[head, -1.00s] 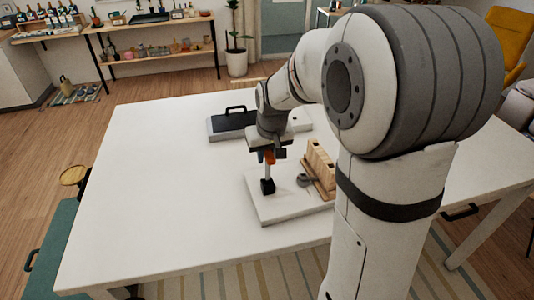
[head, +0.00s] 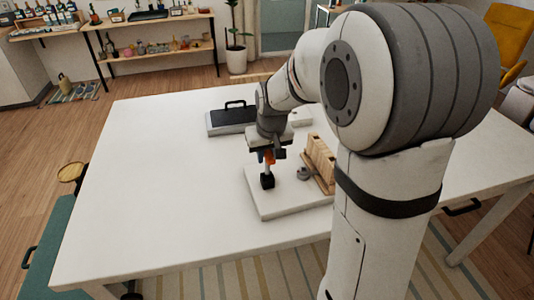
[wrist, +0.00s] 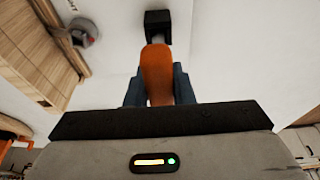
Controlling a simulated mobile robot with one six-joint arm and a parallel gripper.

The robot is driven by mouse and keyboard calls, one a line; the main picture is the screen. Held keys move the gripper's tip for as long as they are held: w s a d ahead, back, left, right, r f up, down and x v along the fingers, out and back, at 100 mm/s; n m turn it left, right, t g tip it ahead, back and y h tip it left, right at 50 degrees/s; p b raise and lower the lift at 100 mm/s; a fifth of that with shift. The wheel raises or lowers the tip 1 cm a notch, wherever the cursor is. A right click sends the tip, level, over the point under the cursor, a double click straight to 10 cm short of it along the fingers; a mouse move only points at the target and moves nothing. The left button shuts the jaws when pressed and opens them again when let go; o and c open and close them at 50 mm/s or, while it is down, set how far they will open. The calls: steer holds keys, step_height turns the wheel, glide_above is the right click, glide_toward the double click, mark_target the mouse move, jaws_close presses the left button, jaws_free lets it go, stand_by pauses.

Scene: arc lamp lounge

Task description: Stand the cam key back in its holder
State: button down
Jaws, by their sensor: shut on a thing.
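My gripper (head: 268,157) is shut on the orange handle of the cam key (wrist: 158,72); its blue-grey fingers flank the handle in the wrist view. A short pale shaft runs down from the handle to a small black block (head: 267,181) on a white board (head: 287,207). The block also shows beyond the handle in the wrist view (wrist: 157,20). The key looks about upright in the head view. The shaft's lower end meets the block; I cannot tell how deep it sits, or whether the block is the holder.
A slotted wooden block (head: 321,160) stands right of the gripper, with a small grey round part (head: 303,174) beside it. A black-topped tray with a handle (head: 232,117) lies behind. The left of the white table (head: 150,190) is clear.

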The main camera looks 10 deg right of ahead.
steer(key=shift+f+b, duration=0.45)
steer(key=shift+f, duration=0.15)
steer(key=c, duration=1.2)
jaws_free()
steer(key=shift+o, duration=0.2)
steer(key=shift+r, duration=0.15)
steer(key=v, duration=0.7)
steer(key=shift+s+r, duration=0.2)
steer(key=shift+r, duration=0.1)
steer(key=s+f, duration=0.3)
steer(key=s, duration=1.6)
steer(key=shift+s+d+m, duration=0.35)
steer(key=shift+m, duration=0.05)
